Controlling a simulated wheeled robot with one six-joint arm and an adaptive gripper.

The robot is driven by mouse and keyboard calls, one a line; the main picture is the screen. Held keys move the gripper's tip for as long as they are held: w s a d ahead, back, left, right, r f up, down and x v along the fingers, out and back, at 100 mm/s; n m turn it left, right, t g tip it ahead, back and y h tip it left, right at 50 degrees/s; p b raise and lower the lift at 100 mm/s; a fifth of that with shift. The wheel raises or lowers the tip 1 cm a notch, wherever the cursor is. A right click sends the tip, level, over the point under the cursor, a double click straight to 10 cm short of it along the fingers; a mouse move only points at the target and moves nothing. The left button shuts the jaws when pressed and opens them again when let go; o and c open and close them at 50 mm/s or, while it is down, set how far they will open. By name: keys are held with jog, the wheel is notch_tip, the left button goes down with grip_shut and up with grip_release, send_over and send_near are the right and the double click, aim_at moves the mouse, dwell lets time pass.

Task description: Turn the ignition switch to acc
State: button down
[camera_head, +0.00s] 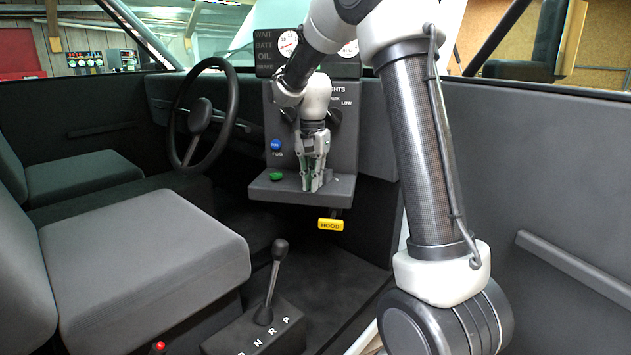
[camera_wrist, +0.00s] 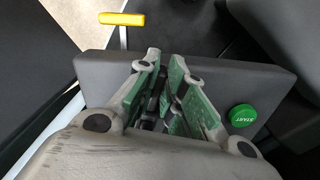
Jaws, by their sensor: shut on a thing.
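My gripper (camera_head: 313,183) points down at the small grey shelf (camera_head: 338,188) at the foot of the dash panel. In the wrist view my gripper (camera_wrist: 165,75) has its green-padded fingers closed around a small dark part, which I take to be the ignition switch (camera_wrist: 162,104). The fingers hide most of it, and its turned position and any ACC mark cannot be read. The green START button (camera_head: 276,177) is on the same shelf, left of the gripper; it also shows in the wrist view (camera_wrist: 242,115).
A yellow HOOD handle (camera_head: 331,224) hangs below the shelf. A blue knob (camera_head: 276,145) is on the panel above START. The steering wheel (camera_head: 222,112) is to the left. The gear lever (camera_head: 273,278) and seat (camera_head: 140,255) are nearer the camera.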

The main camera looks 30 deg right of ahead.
jog(key=shift+w+a+m, duration=0.25)
jog(key=shift+w+m, duration=0.15)
jog(key=shift+m, duration=0.35)
jog(key=shift+w+a+m, duration=0.25)
jog(key=shift+w+m, duration=0.15)
jog(key=shift+m, duration=0.35)
jog(key=shift+w+m, duration=0.15)
jog(key=shift+m, duration=0.15)
jog(key=c, duration=1.5)
grip_release()
notch_tip(320, 180, up, 12)
